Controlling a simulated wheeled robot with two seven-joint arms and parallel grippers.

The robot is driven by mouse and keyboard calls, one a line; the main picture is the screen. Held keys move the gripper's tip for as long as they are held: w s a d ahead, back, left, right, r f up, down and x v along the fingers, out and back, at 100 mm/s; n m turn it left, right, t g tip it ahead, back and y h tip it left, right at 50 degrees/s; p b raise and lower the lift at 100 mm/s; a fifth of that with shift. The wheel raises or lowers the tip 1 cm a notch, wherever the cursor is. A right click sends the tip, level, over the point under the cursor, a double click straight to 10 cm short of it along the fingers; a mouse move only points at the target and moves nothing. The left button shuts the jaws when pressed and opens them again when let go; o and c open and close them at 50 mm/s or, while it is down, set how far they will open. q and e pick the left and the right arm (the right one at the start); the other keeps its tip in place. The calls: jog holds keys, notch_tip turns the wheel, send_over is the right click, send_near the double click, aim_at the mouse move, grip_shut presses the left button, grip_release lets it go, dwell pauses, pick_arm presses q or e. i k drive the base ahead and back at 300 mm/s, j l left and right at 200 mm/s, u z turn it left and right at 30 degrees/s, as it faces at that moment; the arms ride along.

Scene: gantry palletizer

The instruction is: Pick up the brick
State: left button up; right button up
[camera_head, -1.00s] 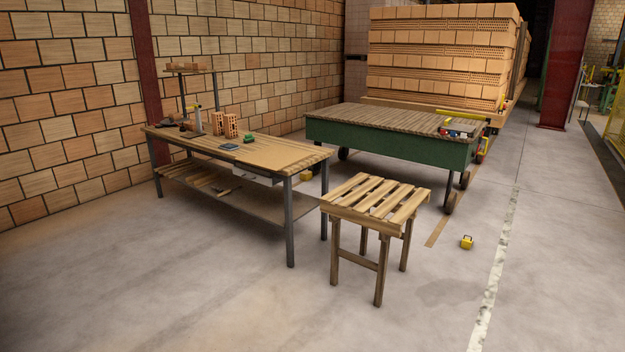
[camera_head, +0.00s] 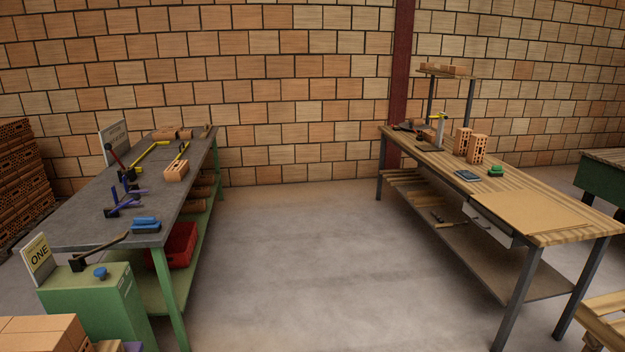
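A single brick (camera_head: 176,171) lies on the grey top of the left workbench (camera_head: 75,215), near its right edge. Two upright bricks with holes (camera_head: 477,149) stand on the wooden right workbench (camera_head: 567,218), toward its far half. More bricks (camera_head: 172,133) lie at the far end of the left bench, and several (camera_head: 446,70) sit on a small raised shelf above the right bench. Stacked bricks (camera_head: 40,333) fill the lower left corner. Neither of my grippers is in view.
Clear concrete floor (camera_head: 290,255) lies between the benches. A green cabinet (camera_head: 95,305) with a lever stands at the front left. A red bin (camera_head: 180,246) sits under the left bench. A slatted wooden stool (camera_head: 608,325) is at the lower right. A brick wall (camera_head: 300,90) closes the back.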

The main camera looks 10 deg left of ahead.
aim_at(177, 170)
jog(key=i+j+u, duration=0.2)
jog(key=i+u, duration=0.15)
jog(key=i, duration=0.65)
jog(key=i+u, duration=0.4)
jog(key=i, duration=0.55)
jog(key=i+u, duration=0.15)
jog(key=i, duration=0.45)
jog(key=i+l+u, duration=0.1)
jog(key=i, duration=0.5)
jog(key=i+l+u, duration=0.15)
jog(key=i, duration=0.45)
jog(key=i+l+u, duration=0.15)
jog(key=i, duration=0.4)
